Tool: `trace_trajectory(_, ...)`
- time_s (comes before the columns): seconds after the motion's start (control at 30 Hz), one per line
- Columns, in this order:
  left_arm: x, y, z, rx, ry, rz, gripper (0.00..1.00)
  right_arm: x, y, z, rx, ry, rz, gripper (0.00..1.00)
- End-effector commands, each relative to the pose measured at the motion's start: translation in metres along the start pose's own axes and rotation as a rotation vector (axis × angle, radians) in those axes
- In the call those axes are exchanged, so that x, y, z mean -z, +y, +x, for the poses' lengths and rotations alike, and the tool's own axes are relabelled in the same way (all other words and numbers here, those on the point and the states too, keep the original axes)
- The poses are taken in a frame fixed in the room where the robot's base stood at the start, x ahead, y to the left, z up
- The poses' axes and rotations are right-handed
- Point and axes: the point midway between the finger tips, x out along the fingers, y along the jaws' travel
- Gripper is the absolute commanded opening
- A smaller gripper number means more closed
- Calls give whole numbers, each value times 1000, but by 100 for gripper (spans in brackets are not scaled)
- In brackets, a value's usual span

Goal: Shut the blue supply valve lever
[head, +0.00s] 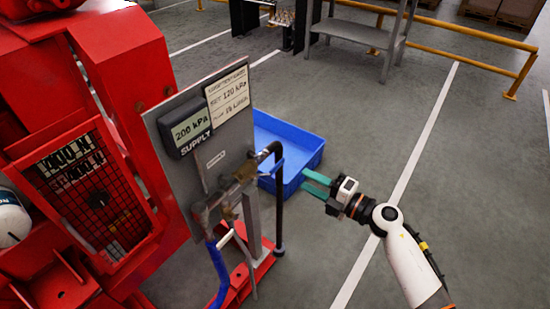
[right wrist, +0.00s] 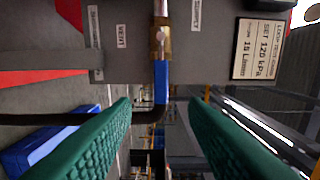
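The blue supply valve lever (right wrist: 161,84) shows in the right wrist view, extending from the brass valve (right wrist: 160,40) on the grey panel. In the head view the brass valve (head: 245,173) is on the panel's lower right, and the lever is hard to tell from the blue tray behind. My right gripper (head: 305,180) is open and empty, to the right of the valve with its green fingers pointing at it. In the right wrist view the lever lies ahead, between the fingertips (right wrist: 160,104), apart from both. My left gripper is not in view.
The grey panel (head: 236,135) carries a gauge reading 200 kPa (head: 190,130) and a setting card (head: 228,92). A black pipe (head: 279,210) and blue hose (head: 219,275) hang below. The blue tray (head: 300,135) lies behind on the floor.

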Motion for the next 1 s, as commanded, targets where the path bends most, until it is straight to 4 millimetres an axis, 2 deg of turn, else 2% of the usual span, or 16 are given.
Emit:
trace_trajectory(0.3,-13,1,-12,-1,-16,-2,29,-1,-1,66,6,-2,2,40)
trace_trajectory(0.5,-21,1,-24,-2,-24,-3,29,-1,0,93,5,-2,2,40)
trace_trajectory(0.7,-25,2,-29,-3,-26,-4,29,-2,-1,103,3,-3,1,40)
trace_trajectory(0.93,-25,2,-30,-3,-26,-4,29,-2,-1,104,3,-3,1,40)
trace_trajectory(1.0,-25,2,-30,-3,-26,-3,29,-2,-1,103,3,-3,1,30)
